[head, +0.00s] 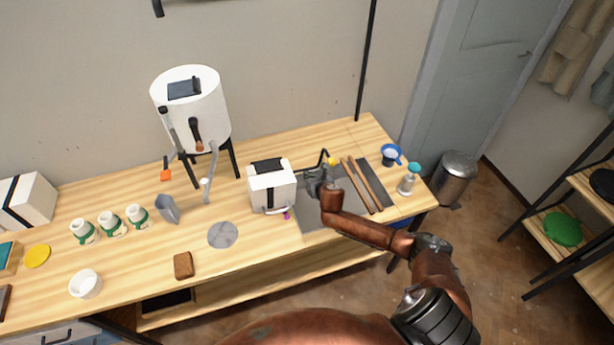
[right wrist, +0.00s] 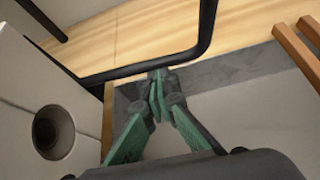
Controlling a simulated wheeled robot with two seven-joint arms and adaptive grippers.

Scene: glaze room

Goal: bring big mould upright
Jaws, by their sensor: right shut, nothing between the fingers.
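A white block-shaped mould (head: 282,190) with a black band and a black piece on top sits at mid-table, left of my right gripper. In the right wrist view the mould (right wrist: 28,115) fills the left side. It has a dark round hole and a seam in the face turned toward the gripper. A bent black bar (right wrist: 150,68) runs just past the fingertips; I cannot tell whether they touch it. My right gripper (head: 314,180) is shut and empty beside the mould, over the grey board; its fingertips (right wrist: 158,88) meet. My left gripper is out of view.
A grey board (head: 310,214) lies under the right arm, with wooden sticks (head: 363,185) on it. A white kiln-like drum (head: 190,105) stands behind left. Another banded white block (head: 30,203) is far left. A grey disc (head: 222,235) lies in front left.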

